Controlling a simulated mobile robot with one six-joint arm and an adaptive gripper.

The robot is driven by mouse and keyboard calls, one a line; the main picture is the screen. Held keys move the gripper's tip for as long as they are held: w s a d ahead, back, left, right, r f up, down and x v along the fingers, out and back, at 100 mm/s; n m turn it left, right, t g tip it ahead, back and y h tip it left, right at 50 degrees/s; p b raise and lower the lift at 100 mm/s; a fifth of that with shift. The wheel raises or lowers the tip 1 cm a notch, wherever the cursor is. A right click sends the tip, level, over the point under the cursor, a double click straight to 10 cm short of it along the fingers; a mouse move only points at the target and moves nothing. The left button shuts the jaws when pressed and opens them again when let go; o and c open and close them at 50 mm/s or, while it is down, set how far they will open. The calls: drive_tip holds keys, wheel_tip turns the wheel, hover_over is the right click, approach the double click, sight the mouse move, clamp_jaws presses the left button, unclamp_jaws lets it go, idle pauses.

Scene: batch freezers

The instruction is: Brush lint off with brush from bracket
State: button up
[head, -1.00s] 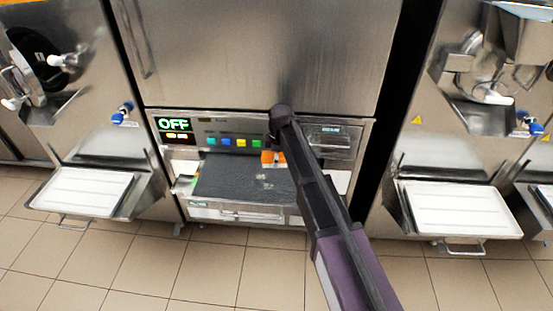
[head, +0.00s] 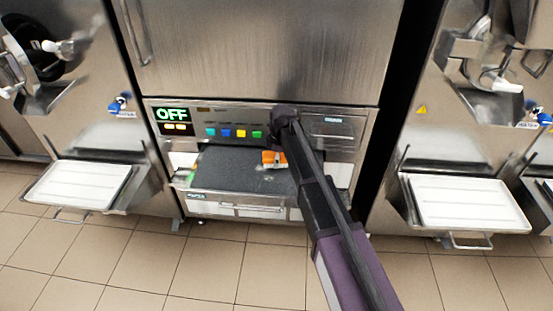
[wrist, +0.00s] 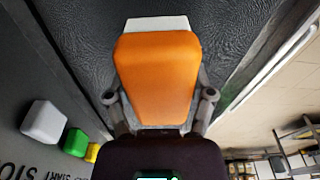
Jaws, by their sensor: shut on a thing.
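The brush has an orange body and a white end. In the wrist view, my gripper (wrist: 158,98) is shut on the brush (wrist: 158,70), with a finger on each side. In the head view, the brush (head: 273,158) shows left of my arm, over the right part of a dark grey panel (head: 225,170). I cannot tell whether its white end touches the panel. Small pale specks, apparently lint (head: 268,178), lie on the panel just below the brush. In the wrist view, the dark panel (wrist: 90,35) shows no clear lint. I cannot make out the bracket.
A control strip with an OFF display (head: 172,116) and coloured buttons (head: 233,133) runs above the panel. A drawer front (head: 240,207) is below. White trays stand on the left (head: 80,186) and right (head: 468,203) machines. The tiled floor in front is clear.

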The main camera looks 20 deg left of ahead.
sight(256, 170)
drive_tip(key=shift+f+b, duration=0.55)
drive_tip(key=shift+f, duration=0.25)
drive_tip(key=shift+f+b, duration=1.2)
idle(0.8)
drive_tip(key=shift+a, duration=0.1)
drive_tip(key=shift+s+a+r, duration=0.1)
drive_tip(key=shift+s+a, duration=0.1)
drive_tip(key=shift+a, duration=0.65)
drive_tip(key=shift+s+a+r, duration=0.1)
drive_tip(key=shift+s+a, duration=0.1)
drive_tip(key=shift+a, duration=0.6)
drive_tip(key=shift+a, duration=0.1)
drive_tip(key=shift+s+a+f, duration=0.1)
drive_tip(key=shift+s+a, duration=0.15)
drive_tip(key=shift+a, duration=0.6)
drive_tip(key=shift+s+a+f, duration=0.1)
drive_tip(key=shift+s+a, duration=0.15)
drive_tip(key=shift+a, duration=0.6)
